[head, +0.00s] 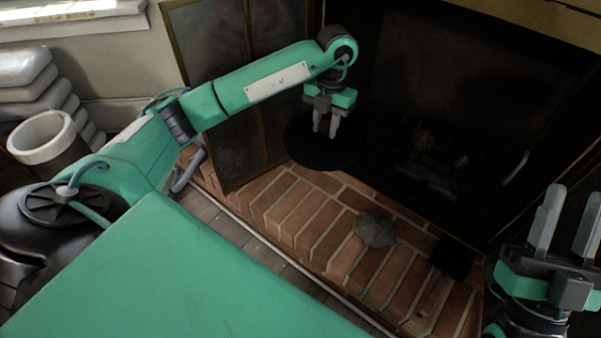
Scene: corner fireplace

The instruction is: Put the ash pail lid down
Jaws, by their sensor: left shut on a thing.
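The ash pail lid looks to be the round black disc (300,148) near the back left of the brick hearth, in front of the dark firebox. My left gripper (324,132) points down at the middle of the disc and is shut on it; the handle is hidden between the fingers. I cannot tell whether the disc touches the bricks or hangs just above them. No pail clearly shows under it. My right gripper (572,210) is at the lower right, fingers up and apart, empty and away from the lid.
The brick hearth (275,205) has bare room in front of the disc. A grey lump (375,230) and a flat black square (452,257) lie on it. A folding screen (225,60) stands behind my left arm.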

